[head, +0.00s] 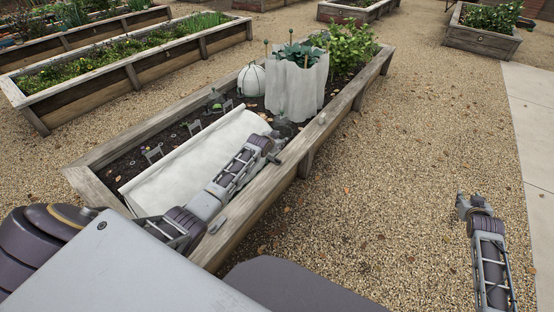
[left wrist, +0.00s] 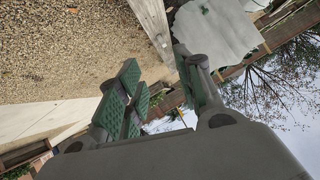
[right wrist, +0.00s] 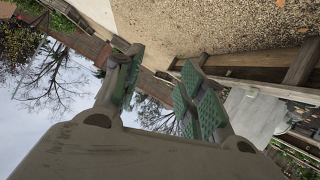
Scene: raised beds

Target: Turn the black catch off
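I cannot make out a black catch for certain in any view. In the head view my left gripper (head: 279,150) is over the near long rim of the middle raised bed (head: 262,190), just in front of a white fabric cover (head: 296,92). In the left wrist view its green-padded fingers (left wrist: 160,88) stand apart with nothing seen between them; the white cover (left wrist: 215,30) is beyond them. My right gripper (head: 468,204) hangs over the gravel, right of the bed. In the right wrist view its fingers (right wrist: 160,95) are apart and empty.
A small pale piece (head: 321,118) and a grey piece (head: 217,227) sit on the near rim. A white sheet (head: 195,160) lies in the bed beside a pale ribbed dome (head: 251,81). Other planted beds (head: 130,85) stand behind. The gravel (head: 400,150) at right is clear.

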